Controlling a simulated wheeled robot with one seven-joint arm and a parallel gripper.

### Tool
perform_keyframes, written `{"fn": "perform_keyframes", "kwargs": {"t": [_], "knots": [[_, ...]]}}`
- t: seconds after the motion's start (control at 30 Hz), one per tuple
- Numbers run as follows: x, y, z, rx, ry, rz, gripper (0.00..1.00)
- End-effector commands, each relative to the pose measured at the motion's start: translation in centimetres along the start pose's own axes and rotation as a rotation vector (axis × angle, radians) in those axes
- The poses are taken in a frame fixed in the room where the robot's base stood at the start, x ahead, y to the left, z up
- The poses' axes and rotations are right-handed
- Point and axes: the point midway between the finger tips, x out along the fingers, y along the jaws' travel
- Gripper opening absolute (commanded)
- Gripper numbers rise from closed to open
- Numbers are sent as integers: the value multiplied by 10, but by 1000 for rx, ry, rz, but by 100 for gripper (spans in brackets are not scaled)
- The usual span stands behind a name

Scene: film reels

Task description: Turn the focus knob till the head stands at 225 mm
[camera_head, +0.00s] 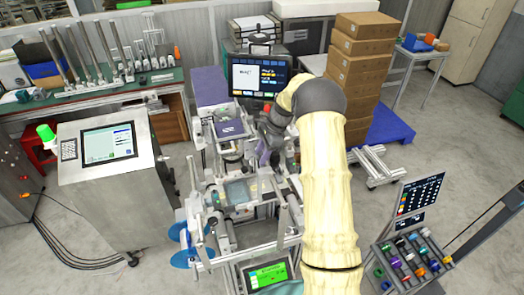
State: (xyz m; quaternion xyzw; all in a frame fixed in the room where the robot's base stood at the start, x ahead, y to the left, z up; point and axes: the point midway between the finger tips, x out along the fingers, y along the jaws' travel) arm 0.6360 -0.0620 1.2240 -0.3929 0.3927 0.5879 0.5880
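A machine with a metal frame and a purple box-shaped unit (212,87) on top stands in the middle of the head view. A clear plate (240,191) lies in its lower frame. My arm reaches up from the bottom and bends down towards the machine's right side. My gripper (268,155) is small and dark there, close against the machine's parts. Its fingers are not clear, so I cannot tell whether they are open or touch anything. I cannot make out the focus knob or a millimetre scale; the arm and dark parts cover that area.
A monitor (258,77) stands behind the machine. A small green-lit screen (267,274) is at the front. A steel console (110,180) stands left, a rack of coloured reels (410,258) right. Stacked cartons (362,60) are behind my arm.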

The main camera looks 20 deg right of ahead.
Motion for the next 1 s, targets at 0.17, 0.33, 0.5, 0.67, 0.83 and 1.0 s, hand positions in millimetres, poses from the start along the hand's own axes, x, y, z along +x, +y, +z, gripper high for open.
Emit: {"fn": "perform_keyframes", "kwargs": {"t": [0.17,0.33,0.5,0.67,0.83,1.0], "knots": [[1,0,0,0,0,0,37],[0,0,0,0,0,1,13],[1,1,0,1,-1,4,1],[2,2,0,1,6,7,1],[2,3,1,0,41,11,1],[4,3,2,-1,116,13,1]]}}
